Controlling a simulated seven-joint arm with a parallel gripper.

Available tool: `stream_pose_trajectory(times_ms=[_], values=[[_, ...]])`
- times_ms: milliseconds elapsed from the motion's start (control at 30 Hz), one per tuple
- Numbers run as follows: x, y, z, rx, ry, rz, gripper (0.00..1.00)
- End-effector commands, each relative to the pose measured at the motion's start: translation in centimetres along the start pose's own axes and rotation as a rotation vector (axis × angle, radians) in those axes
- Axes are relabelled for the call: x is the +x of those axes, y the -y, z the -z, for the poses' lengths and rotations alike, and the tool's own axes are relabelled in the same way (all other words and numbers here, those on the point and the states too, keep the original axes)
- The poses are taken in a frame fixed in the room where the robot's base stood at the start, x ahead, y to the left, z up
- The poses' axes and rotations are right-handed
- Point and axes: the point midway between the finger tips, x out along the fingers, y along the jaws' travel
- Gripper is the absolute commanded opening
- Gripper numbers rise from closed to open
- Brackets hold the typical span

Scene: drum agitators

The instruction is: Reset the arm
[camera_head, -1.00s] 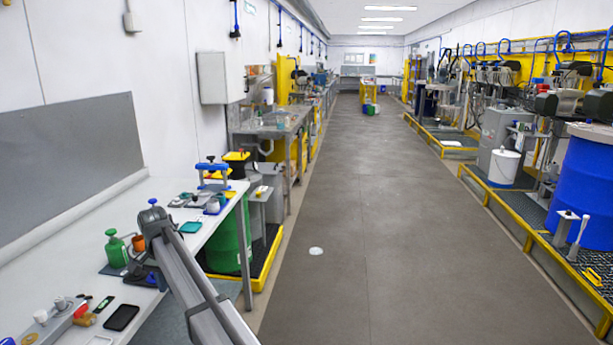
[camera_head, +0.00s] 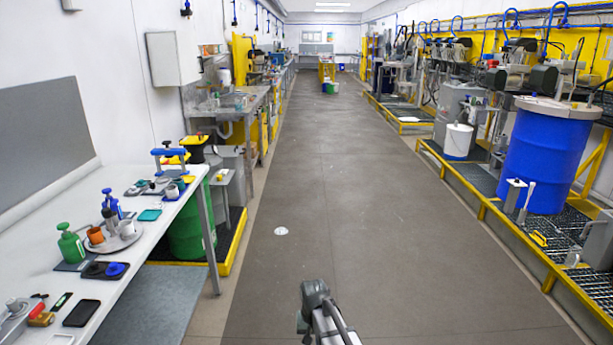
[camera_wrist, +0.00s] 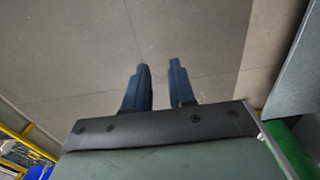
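My arm shows at the bottom middle of the head view, over the aisle floor and to the right of the white workbench (camera_head: 40,262). The fingers are hidden there behind my arm. In the wrist view my gripper (camera_wrist: 159,82) has two dark fingers with a clear gap between them. It is open and empty, with bare grey floor (camera_wrist: 190,35) beyond the fingertips. It touches nothing that I can see.
The bench holds a green pump bottle (camera_head: 71,243), a round tray (camera_head: 115,239) with cups, and a black phone-like slab (camera_head: 81,313). A green drum (camera_head: 190,225) stands beyond it.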

Motion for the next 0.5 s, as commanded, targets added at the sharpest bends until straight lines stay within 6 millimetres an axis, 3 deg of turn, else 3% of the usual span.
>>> stream_pose_trajectory(times_ms=[33, 200, 500], values=[[0.8, -2.5, -1.9, 0.006, 0.004, -0.001, 0.24], [3.0, -8.4, -5.3, 0.003, 0.003, -0.001, 0.24], [5.0, -14.5, -10.3, 0.000, 0.002, -0.001, 0.24]])
